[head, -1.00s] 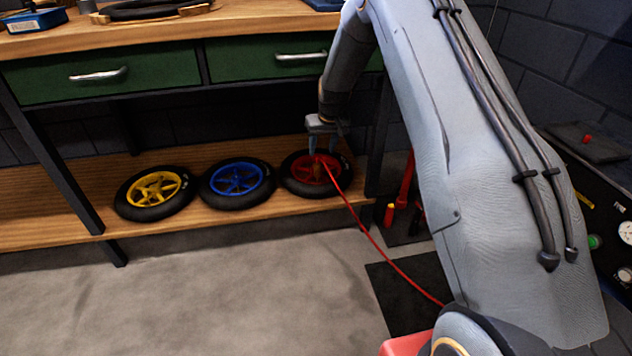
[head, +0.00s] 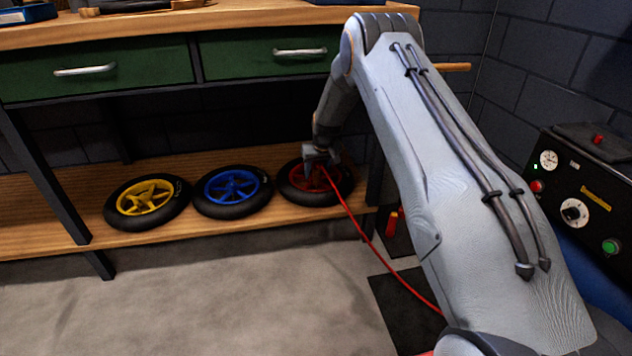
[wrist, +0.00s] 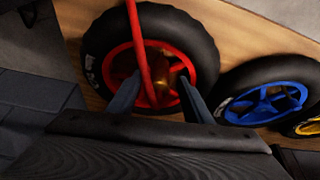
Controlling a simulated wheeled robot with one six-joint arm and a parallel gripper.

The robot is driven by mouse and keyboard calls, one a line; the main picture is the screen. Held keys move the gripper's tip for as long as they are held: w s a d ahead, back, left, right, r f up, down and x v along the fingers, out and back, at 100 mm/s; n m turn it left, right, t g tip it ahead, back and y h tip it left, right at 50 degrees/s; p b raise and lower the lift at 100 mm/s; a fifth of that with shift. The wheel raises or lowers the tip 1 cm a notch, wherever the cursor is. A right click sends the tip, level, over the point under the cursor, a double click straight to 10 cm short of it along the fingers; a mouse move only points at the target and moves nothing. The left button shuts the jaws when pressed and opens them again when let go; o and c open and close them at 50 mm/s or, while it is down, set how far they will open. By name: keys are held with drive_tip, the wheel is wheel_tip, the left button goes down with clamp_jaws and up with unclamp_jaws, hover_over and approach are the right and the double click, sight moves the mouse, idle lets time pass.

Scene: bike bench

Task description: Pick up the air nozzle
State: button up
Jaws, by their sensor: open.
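The air nozzle (wrist: 157,84) shows in the wrist view as a small brass-coloured piece at the red hose (wrist: 139,40), over the hub of the red-rimmed wheel (wrist: 183,35). Its outline is dark and partly behind the hose. My gripper (wrist: 159,92) is open, its two fingers to the left and right of the hose and nozzle, with no clear grip on either. In the head view my gripper (head: 322,168) is low over the red-rimmed wheel on the lower shelf, and the nozzle cannot be made out there.
The blue-rimmed wheel (head: 232,191) and yellow-rimmed wheel (head: 147,203) lie left of the red one on the lower shelf (head: 40,218). The bench drawers (head: 95,70) overhang it. The hose trails down to the floor. A control box (head: 575,195) stands at right.

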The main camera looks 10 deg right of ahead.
drive_tip(key=shift+w+f, duration=0.3)
drive_tip(key=shift+f, duration=0.3)
drive_tip(key=shift+r, duration=0.1)
drive_tip(key=shift+c, duration=0.4)
clamp_jaws()
drive_tip(key=shift+r, duration=0.1)
